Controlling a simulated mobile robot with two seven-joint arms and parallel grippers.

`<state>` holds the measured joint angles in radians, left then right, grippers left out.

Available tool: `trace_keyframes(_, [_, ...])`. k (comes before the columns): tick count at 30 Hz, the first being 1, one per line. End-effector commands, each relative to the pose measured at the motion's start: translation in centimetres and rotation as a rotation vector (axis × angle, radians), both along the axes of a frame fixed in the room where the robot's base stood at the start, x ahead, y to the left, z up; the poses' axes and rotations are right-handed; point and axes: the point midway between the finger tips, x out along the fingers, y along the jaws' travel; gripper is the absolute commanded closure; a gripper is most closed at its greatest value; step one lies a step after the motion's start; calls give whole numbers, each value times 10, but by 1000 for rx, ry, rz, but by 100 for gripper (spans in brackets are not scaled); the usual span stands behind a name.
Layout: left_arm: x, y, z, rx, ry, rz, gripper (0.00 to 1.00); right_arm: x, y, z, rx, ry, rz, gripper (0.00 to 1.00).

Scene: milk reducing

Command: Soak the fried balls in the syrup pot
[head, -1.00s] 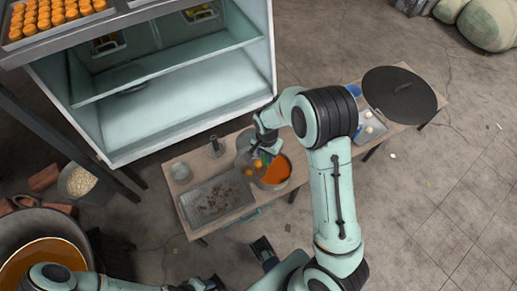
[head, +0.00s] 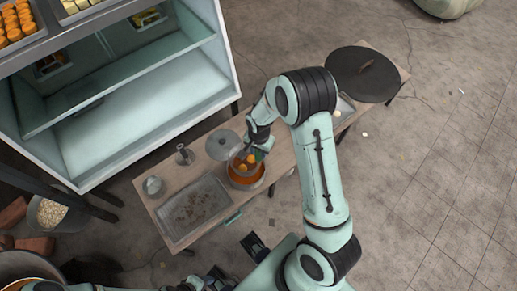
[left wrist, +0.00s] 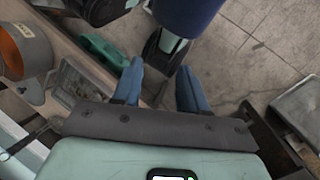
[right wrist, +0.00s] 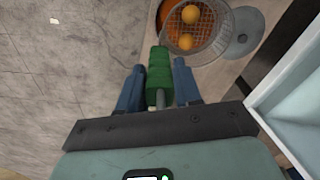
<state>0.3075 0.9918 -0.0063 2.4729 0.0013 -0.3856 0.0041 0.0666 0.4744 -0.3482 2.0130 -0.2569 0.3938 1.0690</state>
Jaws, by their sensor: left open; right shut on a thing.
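The syrup pot (head: 246,184) stands on the wooden table with orange syrup in it. My right gripper (head: 257,147) is shut on the green handle (right wrist: 159,75) of a wire strainer (right wrist: 207,28). Orange fried balls (right wrist: 190,14) lie in the strainer, two of them clear in the right wrist view. The strainer is over or partly in the pot; its depth in the syrup is hard to tell. My left gripper (left wrist: 160,88) is open and empty, away from the pot, low in the head view.
A metal tray (head: 190,211) with dark bits, a small jar (head: 153,186) and a round lid (head: 223,145) share the wooden table. A large dark lid (head: 363,74) lies at its far right end. A pale green cabinet (head: 150,105) stands behind.

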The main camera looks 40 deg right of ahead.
Motion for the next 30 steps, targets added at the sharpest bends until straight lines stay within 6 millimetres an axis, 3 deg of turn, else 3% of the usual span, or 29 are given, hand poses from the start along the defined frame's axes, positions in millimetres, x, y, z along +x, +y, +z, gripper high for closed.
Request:
trace_keyframes(11, [-4,0,-35,1,-5,3,57,0,0,-48,-1,0,1,100])
trace_keyframes(30, [16,0,-75,12,-76,18,57,0,0,-115,-1,-1,0,100])
